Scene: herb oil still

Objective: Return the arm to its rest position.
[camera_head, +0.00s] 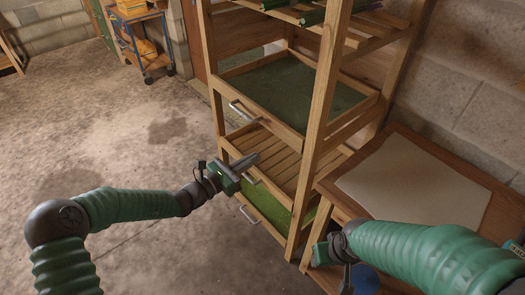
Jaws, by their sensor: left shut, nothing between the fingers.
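My left arm (125,205) reaches in from the left, green and ribbed with dark joints. Its gripper (250,160) is shut and empty. In the picture its fingers overlap the front of a slatted drawer in the wooden rack (322,90); whether they touch it I cannot tell. My right arm (430,250) comes in from the lower right. Its green gripper body (320,251) is low beside the rack's front post, and its fingers cannot be made out.
The rack has drawers with metal handles, one with a green bottom (290,90). A wooden table with a pale top (415,185) stands to its right by the block wall. A wheeled cart (143,45) stands at the back. The concrete floor (110,120) on the left is clear.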

